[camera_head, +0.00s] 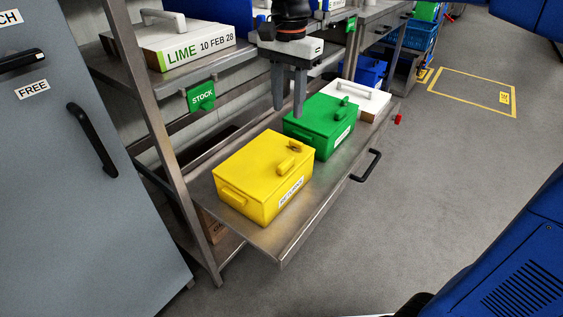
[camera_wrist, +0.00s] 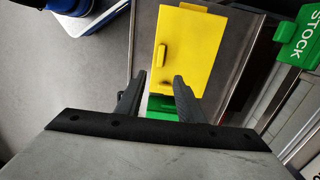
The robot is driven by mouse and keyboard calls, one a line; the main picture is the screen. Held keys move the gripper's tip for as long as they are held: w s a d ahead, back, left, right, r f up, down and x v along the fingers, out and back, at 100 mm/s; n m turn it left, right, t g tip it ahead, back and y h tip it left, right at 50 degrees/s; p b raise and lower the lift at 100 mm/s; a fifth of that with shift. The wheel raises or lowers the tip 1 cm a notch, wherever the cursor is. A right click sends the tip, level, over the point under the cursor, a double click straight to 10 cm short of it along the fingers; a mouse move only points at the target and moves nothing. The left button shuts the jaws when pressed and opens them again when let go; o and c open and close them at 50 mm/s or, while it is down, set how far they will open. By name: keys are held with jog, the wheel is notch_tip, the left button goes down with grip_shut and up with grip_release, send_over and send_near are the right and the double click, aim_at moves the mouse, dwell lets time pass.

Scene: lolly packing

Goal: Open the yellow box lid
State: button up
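A yellow box (camera_head: 263,172) stands at the front end of the steel shelf, with its lid shut. A small yellow handle (camera_head: 290,163) sits on the lid near its right edge, and a label is on the side below it. My gripper (camera_head: 288,108) hangs above and behind the yellow box, near the green box, with its fingers apart and nothing between them. In the wrist view the yellow box (camera_wrist: 190,45) lies beyond the open fingers (camera_wrist: 163,82), with the handle (camera_wrist: 161,55) on its lid.
A green box (camera_head: 318,125) stands right behind the yellow one, and a white box (camera_head: 362,97) behind that. The pulled-out steel shelf (camera_head: 285,245) has a black handle (camera_head: 368,166). A steel post (camera_head: 160,130) stands at left. The floor (camera_head: 440,170) at right is clear.

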aim_at(286, 161)
notch_tip(286, 161, down, 17)
jog(key=shift+a+f, duration=0.15)
dwell(0.5)
grip_shut()
